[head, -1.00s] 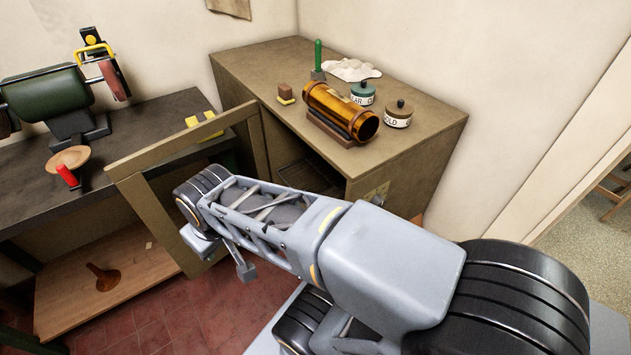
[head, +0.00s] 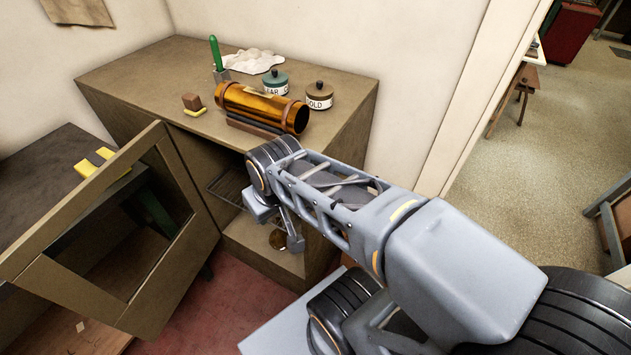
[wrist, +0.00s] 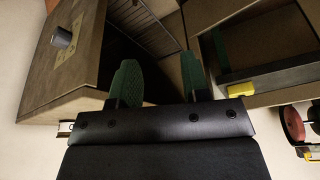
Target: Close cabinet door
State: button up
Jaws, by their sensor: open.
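The cabinet door (head: 75,292) is a brown frame with a see-through middle. It stands wide open, swung out to the left of the tan cabinet (head: 335,125) in the head view. The cabinet's front opening shows a wire rack and a lower shelf. My gripper (wrist: 160,80) is open, with two green fingertips and nothing between them. In the wrist view the door (wrist: 275,98) is to the right of the fingers and the cabinet (wrist: 60,75) to the left. In the head view my wrist hides part of the cabinet front, and the fingers cannot be made out clearly.
On the cabinet top are an amber tube (head: 262,108) on a cradle, two lidded jars (head: 319,96), a green-handled tool (head: 216,55), a white cloth (head: 250,62) and a small brown block (head: 192,101). A dark bench (head: 45,170) is at left. Open floor (head: 480,200) lies at right.

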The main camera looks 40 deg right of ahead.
aim_at(144, 316)
jog(key=z, duration=0.25)
jog(key=k, duration=0.5)
jog(key=u, duration=1.9)
jog(key=i, duration=0.7)
jog(key=u, duration=0.7)
jog(key=i, duration=1)
jog(key=z, duration=0.65)
jog(key=i, duration=0.5)
jog(key=z, duration=0.3)
